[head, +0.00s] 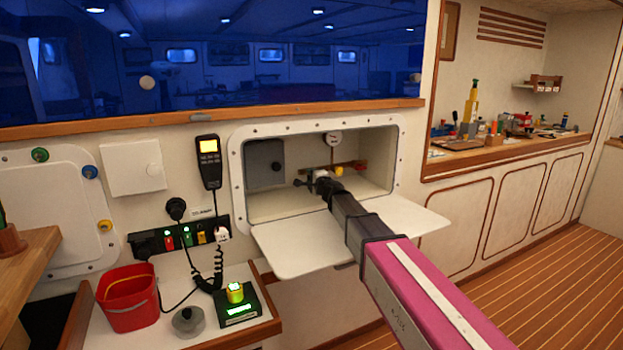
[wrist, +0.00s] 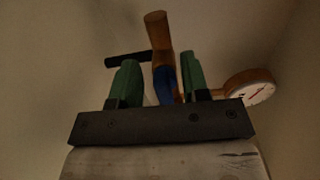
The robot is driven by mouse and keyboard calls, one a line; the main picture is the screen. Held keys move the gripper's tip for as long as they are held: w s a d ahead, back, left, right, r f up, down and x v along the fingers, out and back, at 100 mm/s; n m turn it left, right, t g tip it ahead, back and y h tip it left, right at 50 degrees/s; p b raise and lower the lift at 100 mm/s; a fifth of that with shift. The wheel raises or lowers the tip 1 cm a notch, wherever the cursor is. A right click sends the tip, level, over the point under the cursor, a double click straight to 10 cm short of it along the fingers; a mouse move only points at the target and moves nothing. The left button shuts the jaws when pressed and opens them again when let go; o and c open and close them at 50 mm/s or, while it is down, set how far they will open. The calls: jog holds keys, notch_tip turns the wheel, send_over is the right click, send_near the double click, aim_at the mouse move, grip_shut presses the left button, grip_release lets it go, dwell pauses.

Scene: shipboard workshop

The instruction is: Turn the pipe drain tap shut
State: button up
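In the wrist view, my gripper (wrist: 160,78) has two green fingers standing apart. Between them is a copper-brown pipe piece (wrist: 157,32) with a blue part (wrist: 164,80) low on it, probably the tap's handle. Gaps show on both sides of the blue part, so I see no grip on it. A dark bar (wrist: 128,59) sticks out left of the pipe, behind the left finger. In the head view, my gripper (head: 312,181) is inside the wall recess, and the tap there is too small and covered to make out.
The recess (head: 236,165) has a lowered flap (head: 300,250) under my arm. A yellow knob (head: 338,171) is close to my gripper.

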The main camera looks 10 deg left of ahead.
jog(key=v, duration=1.1)
jog(key=shift+w, duration=0.1)
